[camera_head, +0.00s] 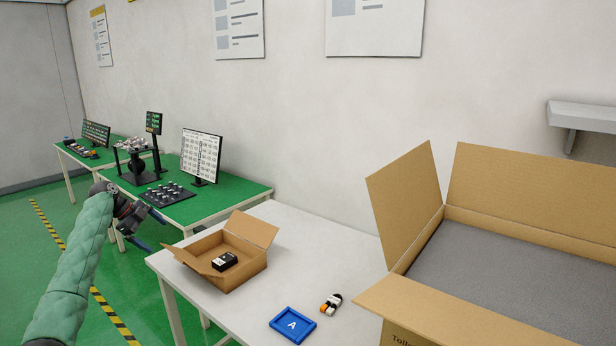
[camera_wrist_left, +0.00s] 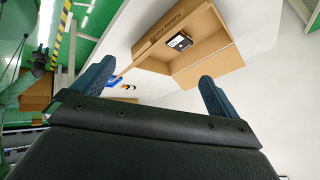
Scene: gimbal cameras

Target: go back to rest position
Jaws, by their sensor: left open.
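My left gripper (camera_head: 150,230) is at the left of the head view, raised beside the white table's left end, in front of the green tables. Its arm has a quilted green cover. In the left wrist view my left gripper (camera_wrist_left: 155,85) shows two dark blue fingers spread wide with nothing between them. A small open cardboard box (camera_head: 232,276) stands on the white table to the right of the gripper, apart from it. A black item with a white label (camera_head: 225,261) lies in the box. My right gripper does not show in the head view.
A blue tray marked A (camera_head: 292,324) and a small white, black and orange item (camera_head: 331,303) lie on the white table (camera_head: 320,246). A large open cardboard box (camera_head: 410,303) fills the right. Green tables (camera_head: 228,197) with equipment stand behind; green floor is clear at left.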

